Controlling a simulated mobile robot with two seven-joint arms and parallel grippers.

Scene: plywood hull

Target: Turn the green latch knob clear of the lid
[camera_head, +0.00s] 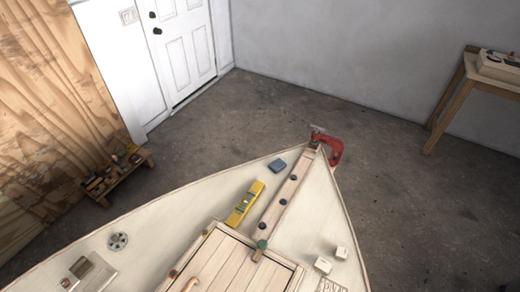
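The green latch knob (262,244) sits at the far edge of the plank lid (232,262) in the pale hull. A small wooden tongue under the knob points towards the lid and appears to overlap its edge. A curved wooden handle (190,284) shows on the lid at the bottom edge of the view, partly cut off. Neither of my grippers is in view.
A long wooden strip (287,193) with several dark knobs runs from the lid to the bow. A red clamp (335,151) grips the bow. A yellow level (245,204), a blue block (277,165) and pale blocks (323,265) lie on the deck.

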